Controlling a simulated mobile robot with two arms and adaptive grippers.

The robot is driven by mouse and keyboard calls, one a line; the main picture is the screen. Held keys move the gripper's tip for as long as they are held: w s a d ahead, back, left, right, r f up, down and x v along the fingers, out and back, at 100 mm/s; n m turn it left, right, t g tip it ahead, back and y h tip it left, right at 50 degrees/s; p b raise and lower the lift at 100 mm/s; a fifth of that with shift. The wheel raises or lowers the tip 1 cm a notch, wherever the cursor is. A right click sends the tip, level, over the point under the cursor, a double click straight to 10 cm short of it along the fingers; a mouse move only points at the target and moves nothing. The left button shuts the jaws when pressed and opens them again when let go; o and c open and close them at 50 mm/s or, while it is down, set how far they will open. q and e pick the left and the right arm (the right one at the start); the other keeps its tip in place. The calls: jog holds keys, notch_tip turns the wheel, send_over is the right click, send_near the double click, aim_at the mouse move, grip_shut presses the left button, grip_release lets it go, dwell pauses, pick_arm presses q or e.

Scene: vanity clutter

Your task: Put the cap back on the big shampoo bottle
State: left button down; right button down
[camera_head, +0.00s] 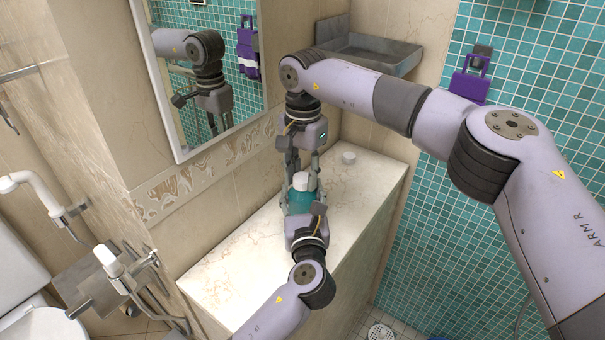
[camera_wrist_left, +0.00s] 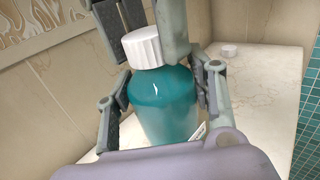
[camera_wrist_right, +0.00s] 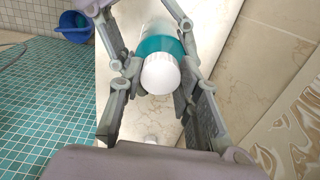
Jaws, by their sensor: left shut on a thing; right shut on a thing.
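The big shampoo bottle (camera_head: 299,203) is teal and stands upright on the counter; its body also shows in the left wrist view (camera_wrist_left: 165,102). The white ribbed cap (camera_head: 301,181) is at the bottle's top, in line with the neck (camera_wrist_left: 145,48); I cannot tell whether it is fully seated. My left gripper (camera_head: 300,212) is shut around the bottle's body from the front. My right gripper (camera_head: 302,174) points down from above and is shut on the cap, with a finger on either side in the right wrist view (camera_wrist_right: 158,84).
A small round white object (camera_head: 348,157) lies on the pale stone counter (camera_head: 235,262) behind the bottle. A mirror (camera_head: 207,70) hangs on the left wall and a grey corner shelf (camera_head: 372,50) is above. The counter's front left part is clear.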

pick_arm(q)
jog(key=shift+f, duration=0.25)
pick_arm(e)
jog(key=m, duration=1.1)
pick_arm(q)
jog(key=shift+a, duration=0.1)
pick_arm(e)
jog(key=m, duration=0.4)
jog(key=shift+m, duration=0.3)
jog(key=m, duration=0.8)
jog(key=shift+f, duration=0.1)
jog(key=m, duration=0.7)
jog(key=shift+s, duration=0.1)
jog(key=c, duration=1.1)
grip_release()
